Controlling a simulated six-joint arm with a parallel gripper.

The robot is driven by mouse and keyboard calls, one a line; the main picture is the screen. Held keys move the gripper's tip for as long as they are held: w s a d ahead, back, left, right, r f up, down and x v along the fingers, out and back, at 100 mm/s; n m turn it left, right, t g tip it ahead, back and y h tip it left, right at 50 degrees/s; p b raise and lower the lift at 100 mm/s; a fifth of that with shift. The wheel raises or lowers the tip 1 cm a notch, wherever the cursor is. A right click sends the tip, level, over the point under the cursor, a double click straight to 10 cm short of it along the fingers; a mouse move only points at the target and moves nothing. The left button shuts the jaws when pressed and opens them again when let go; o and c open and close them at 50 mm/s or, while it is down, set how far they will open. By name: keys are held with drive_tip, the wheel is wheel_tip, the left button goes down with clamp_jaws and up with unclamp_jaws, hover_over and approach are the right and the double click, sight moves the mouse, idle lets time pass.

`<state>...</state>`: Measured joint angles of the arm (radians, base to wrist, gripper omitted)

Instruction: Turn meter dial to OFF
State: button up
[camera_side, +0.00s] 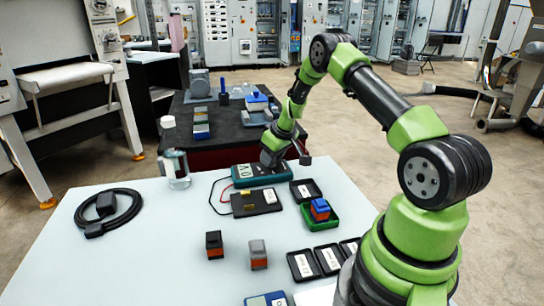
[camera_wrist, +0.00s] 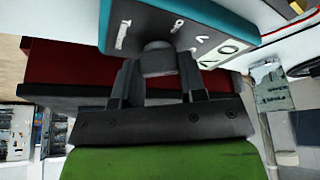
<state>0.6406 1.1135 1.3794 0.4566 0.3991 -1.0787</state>
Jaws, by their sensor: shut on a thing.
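The meter (camera_side: 262,174) is a teal box with a dark face and a pale marked display. It lies near the far edge of the white table, and it also fills the top of the wrist view (camera_wrist: 190,22). Its dial (camera_wrist: 158,60) is a round dark grey knob beside white markings. My gripper (camera_wrist: 158,80) is shut on the dial, with one finger on each side of it. In the side view my gripper (camera_side: 270,157) is down at the meter, and its fingers hide the dial there. The dial's exact setting cannot be read.
A black box (camera_side: 257,203) with red and black leads lies just in front of the meter. A green tray (camera_side: 322,223) with a blue-topped block is to the right. A coiled cable (camera_side: 108,208) and a clear jug (camera_side: 175,168) are on the left. The front-left table is clear.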

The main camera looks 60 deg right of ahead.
drive_tip(key=n+y, duration=0.2)
drive_tip(key=n, duration=0.3)
drive_tip(key=shift+d+n, duration=0.15)
drive_tip(key=shift+n, duration=0.15)
drive_tip(key=n+y, duration=0.1)
drive_tip(key=n, duration=0.1)
drive_tip(key=n+g, duration=0.1)
drive_tip(key=n, duration=0.2)
drive_tip(key=shift+y, duration=0.4)
drive_tip(key=shift+g, duration=0.3)
drive_tip(key=o, duration=0.9)
drive_tip(key=v, duration=1)
drive_tip(key=shift+d, duration=0.1)
